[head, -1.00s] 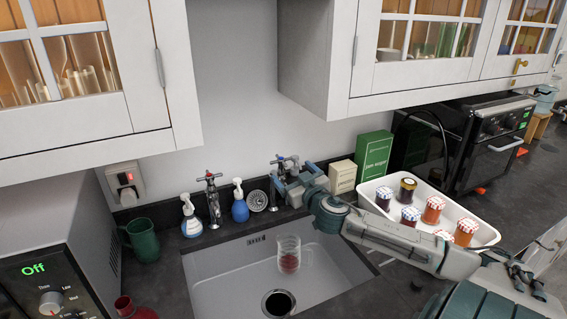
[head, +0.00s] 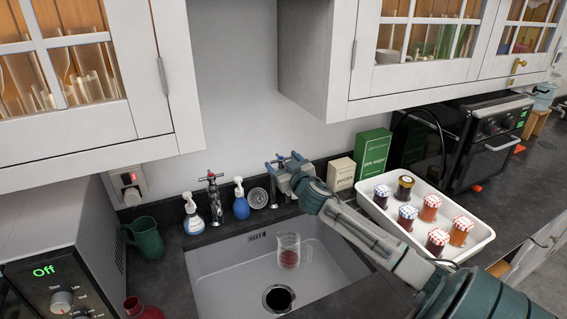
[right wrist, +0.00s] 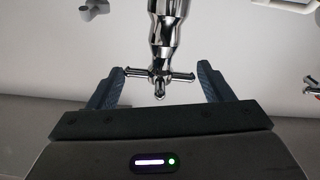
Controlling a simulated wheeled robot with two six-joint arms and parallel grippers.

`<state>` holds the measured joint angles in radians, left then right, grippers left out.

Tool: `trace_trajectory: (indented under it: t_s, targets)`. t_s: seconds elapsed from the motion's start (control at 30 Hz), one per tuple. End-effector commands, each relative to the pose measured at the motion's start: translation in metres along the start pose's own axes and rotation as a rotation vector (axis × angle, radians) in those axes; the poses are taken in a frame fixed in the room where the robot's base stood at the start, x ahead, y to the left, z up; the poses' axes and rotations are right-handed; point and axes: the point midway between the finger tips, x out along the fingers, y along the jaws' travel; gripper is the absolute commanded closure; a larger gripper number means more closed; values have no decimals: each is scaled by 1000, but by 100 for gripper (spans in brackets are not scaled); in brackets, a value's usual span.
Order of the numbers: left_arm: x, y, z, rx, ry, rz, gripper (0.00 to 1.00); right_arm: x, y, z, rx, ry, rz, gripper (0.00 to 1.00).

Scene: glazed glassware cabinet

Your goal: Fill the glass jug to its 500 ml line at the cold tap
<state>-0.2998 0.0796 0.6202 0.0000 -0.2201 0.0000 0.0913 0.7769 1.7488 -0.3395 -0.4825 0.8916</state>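The clear glass jug (head: 288,244) stands upright in the sink (head: 217,273), with its handle to the right. Something reddish shows low in it; its lines and any water are too small to read. The right-hand tap (head: 281,182) is behind the sink and partly hidden by my right gripper (head: 279,163). In the right wrist view, my right gripper (right wrist: 153,82) is open, with one finger on each side of the tap's chrome cross handle (right wrist: 159,76). My left gripper is not in view.
Another cross-handled tap (head: 213,198) stands at left, beside soap bottles (head: 240,205) and (head: 193,218). A white tray (head: 462,250) of jam jars lies right of the sink, near my right arm. A green mug (head: 146,238) is at left. Wall cabinets (head: 305,65) overhang the counter.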

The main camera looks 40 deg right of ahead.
Motion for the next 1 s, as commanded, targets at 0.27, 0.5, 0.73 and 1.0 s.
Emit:
trace_trajectory:
  t_s: [0.27,0.5,0.73,1.0]
  targets:
    - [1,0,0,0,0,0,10,0,1,1,-2,1,-10,55]
    - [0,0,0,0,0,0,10,0,4,0,-3,25,-145,55]
    - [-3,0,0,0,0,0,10,0,4,1,0,40,-204,55]
    - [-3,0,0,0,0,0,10,0,3,1,2,40,-204,26]
